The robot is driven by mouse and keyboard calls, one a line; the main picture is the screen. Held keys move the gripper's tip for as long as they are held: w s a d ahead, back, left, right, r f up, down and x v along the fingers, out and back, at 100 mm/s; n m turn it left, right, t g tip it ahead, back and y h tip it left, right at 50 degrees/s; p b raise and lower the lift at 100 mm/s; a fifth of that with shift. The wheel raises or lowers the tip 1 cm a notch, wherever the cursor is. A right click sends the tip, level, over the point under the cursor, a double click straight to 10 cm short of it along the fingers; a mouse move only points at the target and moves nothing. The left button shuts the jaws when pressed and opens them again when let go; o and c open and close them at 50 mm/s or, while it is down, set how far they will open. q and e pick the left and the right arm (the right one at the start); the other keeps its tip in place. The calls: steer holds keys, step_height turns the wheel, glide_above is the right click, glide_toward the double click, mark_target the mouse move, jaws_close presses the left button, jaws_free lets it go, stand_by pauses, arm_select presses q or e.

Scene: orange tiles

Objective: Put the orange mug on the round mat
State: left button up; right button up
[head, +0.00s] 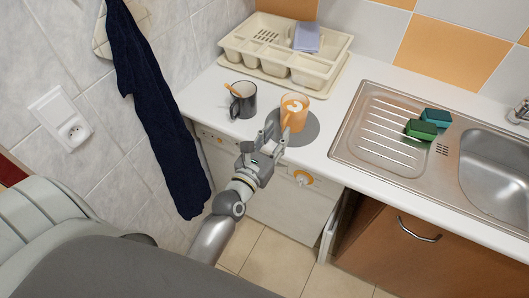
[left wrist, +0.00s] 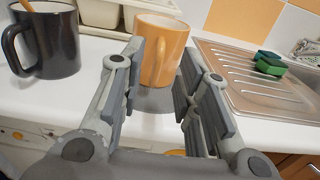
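The orange mug (head: 295,108) stands upright on the round grey mat (head: 311,127) on the white counter. Foam with a pale pattern shows in its top. My left gripper (head: 273,139) is open at the front of the mat, just before the mug. In the left wrist view the orange mug (left wrist: 160,48) shows beyond and between the spread fingers of the left gripper (left wrist: 163,75), with part of the round mat (left wrist: 155,100) below it. No grip on the mug is visible. My right gripper is not in view.
A dark mug (head: 243,101) with a spoon-like stick stands left of the mat. A cream dish rack (head: 253,62) is behind. The steel sink (head: 380,135) with green sponges (head: 421,129) is to the right. A dark towel (head: 158,110) hangs at left.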

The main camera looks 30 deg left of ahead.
arm_select(q)
steer(key=s+b, duration=0.1)
steer(key=s, duration=0.6)
steer(key=shift+a, duration=0.1)
steer(key=s+d+f+m+g, duration=0.1)
steer(key=s+f+m+g, duration=0.35)
steer(key=f, duration=0.75)
steer(key=s+d+f+m+g+h, duration=0.1)
steer(key=d+f+m, duration=0.1)
steer(key=f+m, duration=0.75)
steer(key=s+d+f+m+g, duration=0.1)
steer(key=s+f+m+g, duration=0.3)
steer(key=f, duration=0.9)
steer(key=s+a+f+m+g, duration=0.3)
steer(key=s+f+m, duration=0.7)
steer(key=s, duration=0.3)
steer(key=s+a+f+m+g+y, duration=0.1)
steer(key=s+a+f+m+g, duration=0.3)
steer(key=s+f+m, duration=0.5)
steer(key=s+m, duration=0.1)
steer(key=s, duration=0.3)
steer(key=shift+s+a+f+y, duration=0.15)
steer(key=shift+a+f+y, duration=0.1)
steer(key=shift+f+y, duration=0.1)
steer(key=shift+g, duration=0.25)
